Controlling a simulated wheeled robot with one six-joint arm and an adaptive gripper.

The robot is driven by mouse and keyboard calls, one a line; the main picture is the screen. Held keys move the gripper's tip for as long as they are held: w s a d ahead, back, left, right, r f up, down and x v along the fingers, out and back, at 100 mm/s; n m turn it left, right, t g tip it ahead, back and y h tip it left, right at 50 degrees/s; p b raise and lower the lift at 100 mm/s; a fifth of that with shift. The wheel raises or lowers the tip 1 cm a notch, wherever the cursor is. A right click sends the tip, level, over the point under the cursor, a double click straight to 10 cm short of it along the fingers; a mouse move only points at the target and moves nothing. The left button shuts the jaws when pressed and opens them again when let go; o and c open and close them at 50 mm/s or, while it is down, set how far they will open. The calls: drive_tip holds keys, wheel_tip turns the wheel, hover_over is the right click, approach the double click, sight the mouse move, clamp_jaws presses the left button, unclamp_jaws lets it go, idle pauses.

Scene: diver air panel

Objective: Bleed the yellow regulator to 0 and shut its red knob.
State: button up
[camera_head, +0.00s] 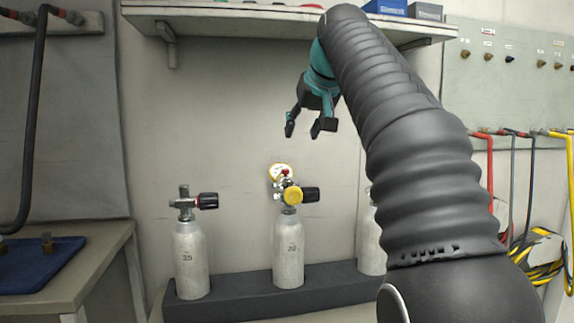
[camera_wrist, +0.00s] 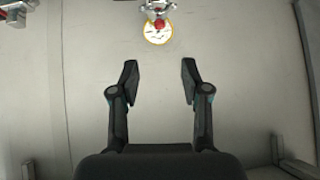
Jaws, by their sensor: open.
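The yellow regulator (camera_head: 292,195) is mounted on the valve of the middle cylinder (camera_head: 289,250). Its round gauge (camera_head: 281,173) has a yellow rim and a white face, and the needle reading is too small to tell. The small red knob (camera_head: 285,172) sits in front of the gauge. In the wrist view the gauge (camera_wrist: 158,31) and the red knob (camera_wrist: 159,23) show at the top edge, beyond the fingertips. My gripper (camera_head: 307,132) is open and empty, above the regulator and apart from it. Its two fingers (camera_wrist: 160,72) are spread in the wrist view.
A left cylinder (camera_head: 191,260) with a black valve knob (camera_head: 208,200) stands in the dark rack (camera_head: 240,297). A right cylinder (camera_head: 370,245) is partly hidden behind my arm. A shelf (camera_head: 270,22) hangs above. A workbench (camera_head: 85,270) stands left; hoses (camera_head: 540,250) hang right.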

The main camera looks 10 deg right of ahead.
sight(285, 173)
drive_tip(key=shift+n, duration=0.7)
drive_tip(key=x, duration=1.4)
drive_tip(key=shift+a, duration=0.1)
drive_tip(key=shift+r, duration=0.1)
clamp_jaws()
